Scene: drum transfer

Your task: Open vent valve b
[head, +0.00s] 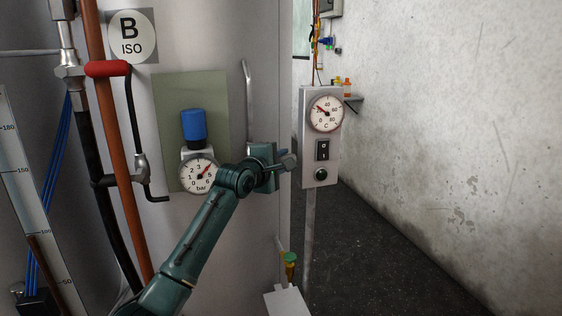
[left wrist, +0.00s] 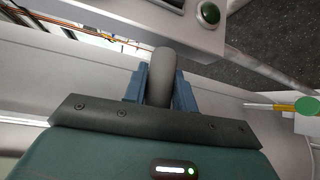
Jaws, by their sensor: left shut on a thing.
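My left gripper (head: 279,162) is in front of the grey tank labelled B, just left of the small control panel. It is shut on a grey, round-ended bar (left wrist: 162,65), which stands between its two blue fingers in the left wrist view. The bar's end (head: 289,161) shows past the fingers in the head view; its base is hidden. I see no label naming it as vent valve b. A green-topped valve (head: 291,259) with a yellow body sits lower; its green top also shows in the left wrist view (left wrist: 307,106). My right gripper is out of view.
The control panel (head: 320,150) with a dial and switch stands close to my left gripper. A blue-capped pressure gauge (head: 199,172) and a red lever (head: 108,68) are to the left. Dark floor (head: 370,240) lies open to the right, before a pale wall.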

